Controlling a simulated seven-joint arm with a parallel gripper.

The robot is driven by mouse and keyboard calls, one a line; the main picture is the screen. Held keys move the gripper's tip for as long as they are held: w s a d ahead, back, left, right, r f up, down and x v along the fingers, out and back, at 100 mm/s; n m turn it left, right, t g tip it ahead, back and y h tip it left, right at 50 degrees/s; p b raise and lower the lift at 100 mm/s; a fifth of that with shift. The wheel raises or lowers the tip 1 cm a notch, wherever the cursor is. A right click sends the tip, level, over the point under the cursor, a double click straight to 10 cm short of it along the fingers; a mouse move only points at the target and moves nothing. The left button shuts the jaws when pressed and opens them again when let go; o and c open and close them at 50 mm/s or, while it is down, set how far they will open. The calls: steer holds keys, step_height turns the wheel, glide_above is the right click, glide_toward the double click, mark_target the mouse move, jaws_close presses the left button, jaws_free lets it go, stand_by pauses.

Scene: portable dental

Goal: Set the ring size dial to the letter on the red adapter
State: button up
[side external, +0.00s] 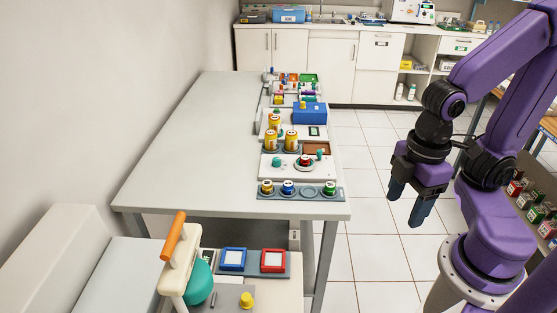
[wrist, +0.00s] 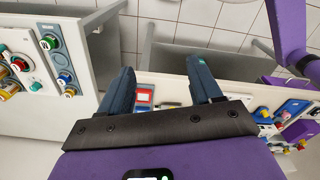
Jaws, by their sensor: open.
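My gripper (side external: 407,203) is open and empty, above the floor to the right of the table and well apart from it. In the wrist view its two dark fingers (wrist: 161,72) are spread. A red adapter (side external: 305,160) sits in a round seat on a white panel (side external: 284,172) at the table's right side. A teal knob (side external: 276,162) is left of it and another (side external: 320,154) is at its right. The red adapter also shows at the left of the wrist view (wrist: 19,65). Its letter is too small to read, and I cannot tell which part is the ring size dial.
A grey rack (side external: 309,192) in front of the panel holds yellow, blue and green adapters. Yellow cylinders (side external: 270,139) stand behind the panel. A cart (side external: 285,290) with blue and red frames is in front of the table. The table's left side is clear.

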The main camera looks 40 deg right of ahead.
stand_by(0.3)
steer(key=shift+c, duration=0.8)
steer(key=w+a+m+t, duration=0.1)
steer(key=w+a+m, duration=0.35)
steer(key=w, duration=0.85)
steer(key=w+m+t, duration=0.1)
steer(key=w+m, duration=0.4)
steer(key=w, duration=0.7)
steer(key=m+t+h, duration=0.2)
steer(key=m+h, duration=0.1)
steer(key=m, duration=0.6)
glide_above(277, 159)
steer(key=s+a, duration=0.4)
steer(key=s, duration=0.2)
step_height(277, 159, down, 6)
steer(key=x, duration=1.6)
steer(key=shift+d+f, duration=0.1)
steer(key=shift+f, duration=0.35)
